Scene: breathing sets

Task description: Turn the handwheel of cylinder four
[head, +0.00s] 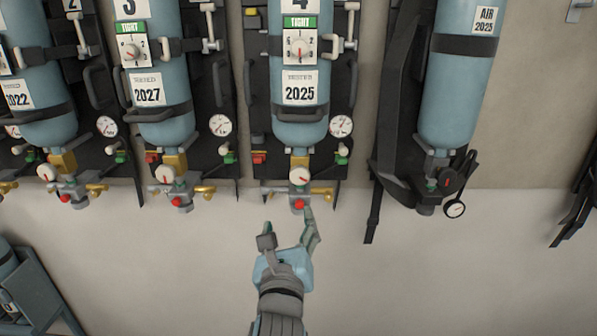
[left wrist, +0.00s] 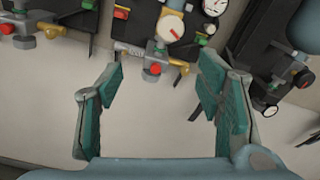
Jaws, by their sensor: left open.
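Cylinder four (head: 297,120) is a blue bottle hanging on a black backplate, with its "4" label cut by the top edge. Its grey valve, with a red-centred round knob (head: 299,204), sits below the bottle under a small white gauge. I take this knob for the handwheel. My left gripper (head: 289,236) is open and empty just below the valve, fingers pointing up at it. In the left wrist view the knob (left wrist: 155,69) shows between the two green-padded fingers (left wrist: 160,78), apart from both. The right gripper is not in view.
Cylinder three (head: 165,90) and another set hang to the left with similar valves. A set marked AIR 2025 (head: 462,80) hangs to the right with a dangling gauge (head: 455,209). A blue-grey rack (head: 38,295) stands lower left. The wall below the sets is bare.

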